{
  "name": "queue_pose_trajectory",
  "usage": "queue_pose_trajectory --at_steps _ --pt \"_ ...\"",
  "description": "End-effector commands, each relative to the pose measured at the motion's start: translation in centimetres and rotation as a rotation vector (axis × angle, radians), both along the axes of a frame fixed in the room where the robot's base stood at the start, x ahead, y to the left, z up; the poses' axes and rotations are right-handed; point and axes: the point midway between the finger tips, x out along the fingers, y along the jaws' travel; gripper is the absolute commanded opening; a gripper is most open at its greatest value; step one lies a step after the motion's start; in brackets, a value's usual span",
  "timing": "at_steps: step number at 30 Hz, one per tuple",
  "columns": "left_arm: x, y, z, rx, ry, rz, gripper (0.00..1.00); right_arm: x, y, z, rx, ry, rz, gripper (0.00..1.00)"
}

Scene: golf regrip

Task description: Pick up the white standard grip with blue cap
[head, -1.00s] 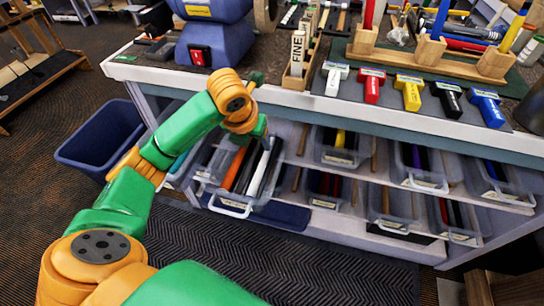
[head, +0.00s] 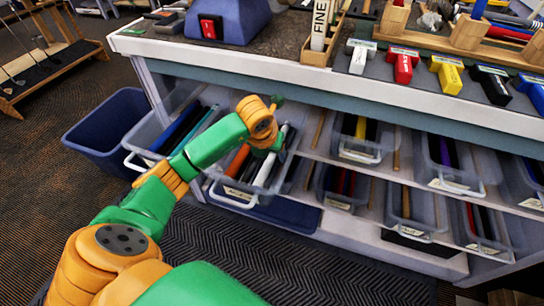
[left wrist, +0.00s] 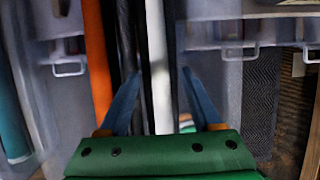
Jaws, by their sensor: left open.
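The white grip (head: 271,158) lies in an open clear bin (head: 231,199) on the upper shelf under the bench, among orange and black grips. In the left wrist view, the white grip (left wrist: 158,62) runs lengthwise between the spread blue fingers of my left gripper (left wrist: 160,84). The fingers are open, with a gap on each side of it, and hold nothing. I cannot tell how far above it they are. A blue cap on this grip cannot be made out. In the head view my left wrist covers part of the bin. My right gripper is not in view.
Orange (left wrist: 96,65) and black (left wrist: 127,45) grips lie close left of the white one. A neighbouring bin (head: 150,140) holds blue and teal grips. Other bins (head: 361,150) fill the shelves to the right, under the bench edge (head: 330,88). A blue tub (head: 108,125) stands left.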

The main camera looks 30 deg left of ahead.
Motion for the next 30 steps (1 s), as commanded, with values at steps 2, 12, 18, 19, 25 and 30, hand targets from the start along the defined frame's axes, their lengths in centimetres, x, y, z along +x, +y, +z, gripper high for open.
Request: queue_pose_trajectory --at_steps 2,12,18,19,25,30 --pt "0.0 0.0 0.0 0.0 0.0 -0.001 0.66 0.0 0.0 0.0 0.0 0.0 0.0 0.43" --pt "0.0 0.0 0.0 0.0 0.0 0.0 0.01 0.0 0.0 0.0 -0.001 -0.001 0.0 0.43" --pt "0.0 0.0 0.0 0.0 0.0 0.0 0.0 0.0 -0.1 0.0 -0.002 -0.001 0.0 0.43" --pt "0.0 0.0 0.0 0.0 0.0 0.0 0.0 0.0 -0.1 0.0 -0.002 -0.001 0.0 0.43" --pt "0.1 0.0 3.0 0.001 -0.007 0.0 0.0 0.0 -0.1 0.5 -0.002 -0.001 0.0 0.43" --pt "0.1 0.0 7.6 0.001 -0.006 0.0 0.0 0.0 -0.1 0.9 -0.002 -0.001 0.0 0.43"
